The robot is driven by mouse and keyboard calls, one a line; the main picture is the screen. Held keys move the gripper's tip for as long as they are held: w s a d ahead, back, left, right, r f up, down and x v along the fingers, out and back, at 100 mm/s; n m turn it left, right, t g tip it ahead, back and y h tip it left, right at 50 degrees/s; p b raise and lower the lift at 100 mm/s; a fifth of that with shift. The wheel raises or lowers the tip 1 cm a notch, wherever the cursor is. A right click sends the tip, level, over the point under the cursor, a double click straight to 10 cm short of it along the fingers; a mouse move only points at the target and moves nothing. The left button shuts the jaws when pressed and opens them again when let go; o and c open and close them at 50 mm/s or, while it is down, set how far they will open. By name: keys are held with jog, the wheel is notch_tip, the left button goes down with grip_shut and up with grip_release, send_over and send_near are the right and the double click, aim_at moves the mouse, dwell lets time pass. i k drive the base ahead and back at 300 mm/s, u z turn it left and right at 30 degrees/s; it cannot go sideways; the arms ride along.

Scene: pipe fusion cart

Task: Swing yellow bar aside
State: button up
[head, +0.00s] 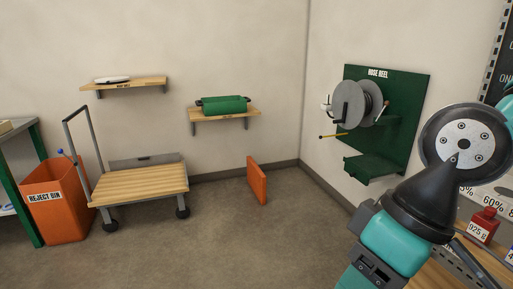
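A thin yellow bar (334,135) sticks out to the left below the grey hose reel (349,104) on the dark green wall panel (407,99). A small reddish tip shows at its left end. Its right end meets the reel area, and how it is fixed there is too small to tell. My arm, teal and black, rises at the right of the head view, well apart from the bar. My gripper is not visible in this view.
An orange upright board (257,181) stands on the floor near the corner. A wooden-topped cart (142,183) and an orange reject bin (58,205) are at left. Two wall shelves hold a white item (112,80) and a green roll (225,105). The middle floor is clear.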

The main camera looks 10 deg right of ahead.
aim_at(320, 137)
jog(key=z, duration=0.25)
jog(key=i, duration=3.1)
